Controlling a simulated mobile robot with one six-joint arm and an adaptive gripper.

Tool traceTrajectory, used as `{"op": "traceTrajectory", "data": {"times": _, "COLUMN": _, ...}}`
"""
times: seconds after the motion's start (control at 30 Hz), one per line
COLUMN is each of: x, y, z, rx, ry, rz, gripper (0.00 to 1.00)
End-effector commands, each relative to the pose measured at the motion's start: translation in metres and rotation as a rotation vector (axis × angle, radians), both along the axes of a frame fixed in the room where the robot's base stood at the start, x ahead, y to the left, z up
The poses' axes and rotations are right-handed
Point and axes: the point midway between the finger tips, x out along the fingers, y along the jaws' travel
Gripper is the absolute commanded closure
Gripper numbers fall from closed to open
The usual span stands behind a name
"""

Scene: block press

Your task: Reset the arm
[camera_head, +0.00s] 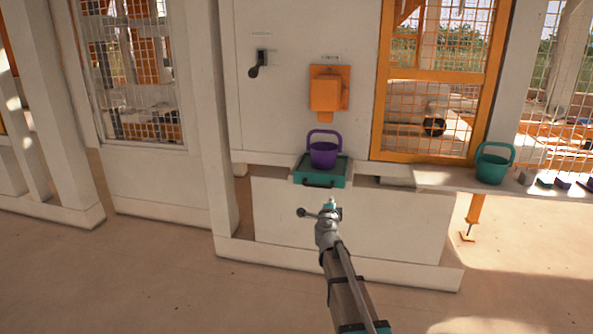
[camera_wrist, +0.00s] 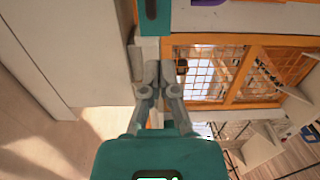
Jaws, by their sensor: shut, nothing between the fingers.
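My gripper (camera_head: 331,204) is at the end of my raised arm, in front of the low white panel and below the teal tray. In the wrist view its two grey fingers (camera_wrist: 158,76) are close together with nothing between them. It is apart from the purple bucket (camera_head: 323,155), which stands upright with its handle up on the teal tray (camera_head: 322,182). In the wrist view the tray's edge (camera_wrist: 154,18) shows at the top, and only a sliver of the purple bucket (camera_wrist: 208,2) is visible beside it.
An orange box (camera_head: 325,94) and a dark lever (camera_head: 257,65) are on the white wall above. A teal bucket (camera_head: 492,165) stands on the ledge (camera_head: 440,180) at right, beside several small blocks (camera_head: 563,183). An orange-framed mesh window (camera_head: 440,75) is behind. The floor in front is clear.

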Motion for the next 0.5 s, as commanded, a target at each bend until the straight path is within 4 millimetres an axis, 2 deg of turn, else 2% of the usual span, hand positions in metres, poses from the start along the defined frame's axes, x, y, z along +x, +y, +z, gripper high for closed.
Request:
{"op": "traceTrajectory", "data": {"times": 0.27, "x": -0.021, "y": 0.040, "z": 0.000, "rx": -0.194, "ry": 0.029, "rz": 0.231, "gripper": 1.00}}
{"op": "traceTrajectory", "data": {"times": 0.5, "x": -0.056, "y": 0.086, "z": -0.022, "rx": -0.428, "ry": 0.129, "rz": 0.508, "gripper": 1.00}}
